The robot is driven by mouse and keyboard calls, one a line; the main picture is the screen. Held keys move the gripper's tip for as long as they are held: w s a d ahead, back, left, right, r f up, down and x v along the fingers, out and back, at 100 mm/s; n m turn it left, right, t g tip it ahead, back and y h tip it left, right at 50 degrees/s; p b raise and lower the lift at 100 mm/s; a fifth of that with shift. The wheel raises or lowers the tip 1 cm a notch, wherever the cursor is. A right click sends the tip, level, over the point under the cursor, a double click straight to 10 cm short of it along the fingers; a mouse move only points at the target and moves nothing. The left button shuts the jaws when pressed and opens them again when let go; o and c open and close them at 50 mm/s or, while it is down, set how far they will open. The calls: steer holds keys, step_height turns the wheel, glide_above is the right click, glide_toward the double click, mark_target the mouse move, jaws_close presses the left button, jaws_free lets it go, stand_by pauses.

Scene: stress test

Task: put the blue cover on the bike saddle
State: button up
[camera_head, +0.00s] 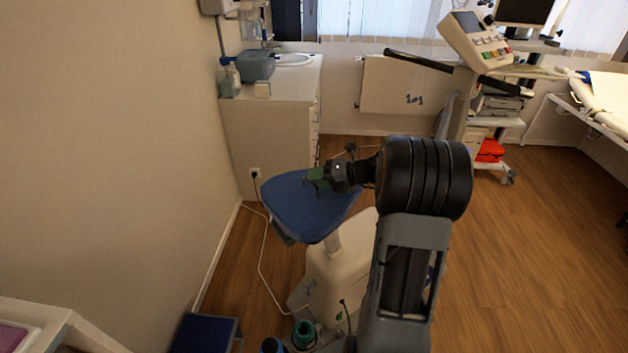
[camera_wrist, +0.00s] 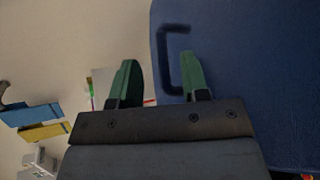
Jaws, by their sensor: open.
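The blue cover (camera_head: 300,212) lies over the top of the bike saddle; in the wrist view its blue surface (camera_wrist: 245,80) fills the right side. A dark blue bracket-like handle (camera_wrist: 162,62) shows at its left edge. The saddle itself is mostly hidden under the cover; its pale post (camera_head: 333,242) shows below. My gripper (camera_head: 318,179) is open, with green fingertips at the cover's upper right part. In the wrist view my gripper (camera_wrist: 161,66) has the handle's long bar between its fingers, the right finger overlapping the blue. I cannot tell whether they touch.
The pale bike body (camera_head: 335,270) stands on the wooden floor, with a cable beside it. A white cabinet (camera_head: 265,135) stands behind, by the left wall. A medical cart (camera_head: 490,105) is at the back right. The floor (camera_head: 530,250) on the right is clear.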

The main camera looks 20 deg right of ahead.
steer(key=v, duration=1.2)
steer(key=shift+a, duration=0.2)
